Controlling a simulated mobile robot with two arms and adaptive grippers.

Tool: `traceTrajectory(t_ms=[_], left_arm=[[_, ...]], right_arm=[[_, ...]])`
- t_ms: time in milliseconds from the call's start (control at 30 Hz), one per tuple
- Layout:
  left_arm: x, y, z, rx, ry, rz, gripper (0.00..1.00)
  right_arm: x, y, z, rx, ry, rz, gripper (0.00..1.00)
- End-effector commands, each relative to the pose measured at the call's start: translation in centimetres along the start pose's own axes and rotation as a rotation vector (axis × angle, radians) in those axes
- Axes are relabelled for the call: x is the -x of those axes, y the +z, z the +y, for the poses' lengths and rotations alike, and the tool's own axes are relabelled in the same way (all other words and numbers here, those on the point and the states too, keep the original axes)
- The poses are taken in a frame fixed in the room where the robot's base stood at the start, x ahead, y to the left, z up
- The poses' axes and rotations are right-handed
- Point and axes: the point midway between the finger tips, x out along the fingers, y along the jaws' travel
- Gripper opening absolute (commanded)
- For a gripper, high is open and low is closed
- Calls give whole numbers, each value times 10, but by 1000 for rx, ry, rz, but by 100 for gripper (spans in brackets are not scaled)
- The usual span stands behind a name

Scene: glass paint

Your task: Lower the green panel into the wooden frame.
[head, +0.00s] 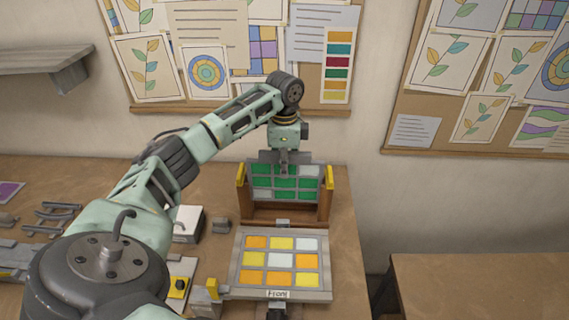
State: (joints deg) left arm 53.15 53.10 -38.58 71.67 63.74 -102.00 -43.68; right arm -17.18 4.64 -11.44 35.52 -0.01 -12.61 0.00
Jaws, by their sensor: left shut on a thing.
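The green panel (285,183), a grid of green and pale panes in a grey border, stands upright in the head view. My left gripper (284,160) is shut on its top edge from above. The wooden frame (284,217) is around the panel's lower part, with a yellow-tipped upright at each side. The panel is between these uprights, and its lower edge is near the frame's bottom part. I cannot tell whether it touches the bottom. My right gripper is not in view.
An orange and yellow panel (240,280) with a label at its front edge lies in front of the frame. A white box (187,222) and small grey tools are to the left. A second table (480,285) is at the right, across a gap.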

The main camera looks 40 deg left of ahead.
Motion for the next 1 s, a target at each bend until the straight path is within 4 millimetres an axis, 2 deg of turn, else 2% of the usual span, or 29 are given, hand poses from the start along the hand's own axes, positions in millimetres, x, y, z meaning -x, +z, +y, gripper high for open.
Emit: traceTrajectory(t_ms=[1000], left_arm=[[-38, 0, -1, 1, -1, 2, 0]], right_arm=[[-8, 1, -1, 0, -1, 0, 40]])
